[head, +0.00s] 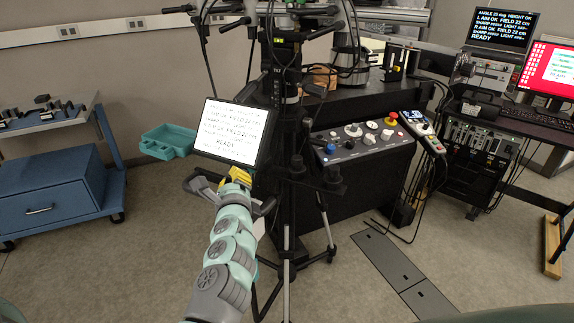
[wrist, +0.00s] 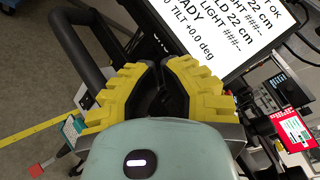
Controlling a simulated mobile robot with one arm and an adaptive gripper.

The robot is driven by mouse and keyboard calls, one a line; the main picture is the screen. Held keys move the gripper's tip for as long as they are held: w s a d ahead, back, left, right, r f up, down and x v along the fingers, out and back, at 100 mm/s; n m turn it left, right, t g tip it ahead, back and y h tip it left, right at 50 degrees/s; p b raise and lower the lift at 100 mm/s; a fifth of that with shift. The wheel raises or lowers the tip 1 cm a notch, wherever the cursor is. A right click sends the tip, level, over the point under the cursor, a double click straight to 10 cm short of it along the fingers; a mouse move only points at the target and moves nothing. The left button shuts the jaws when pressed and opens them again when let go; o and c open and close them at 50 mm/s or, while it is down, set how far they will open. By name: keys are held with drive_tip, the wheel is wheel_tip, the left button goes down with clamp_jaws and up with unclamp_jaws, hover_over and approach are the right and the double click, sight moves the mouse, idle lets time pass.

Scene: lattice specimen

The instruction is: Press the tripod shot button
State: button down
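The black tripod (head: 285,150) stands in the middle of the head view, with a tilted screen (head: 232,132) on its left side showing "READY". The screen also fills the upper right of the wrist view (wrist: 225,35). My gripper (head: 238,175) is just below the screen's lower edge, by the tripod's dark handles. In the wrist view, the yellow fingers of my gripper (wrist: 158,66) come together at the tips with nothing seen between them. I cannot pick out the tripod shot button in either view; the fingers or screen may hide it.
A teal tray (head: 168,143) sits left of the screen. Behind the tripod is a black console (head: 365,140) with knobs and a red button (head: 391,119). A blue cabinet (head: 55,190) stands at left. Tripod legs and hanging cables crowd the right side of my arm.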

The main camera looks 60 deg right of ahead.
drive_tip(key=a, duration=0.3)
drive_tip(key=shift+s+f, duration=0.15)
drive_tip(key=shift+p, duration=0.3)
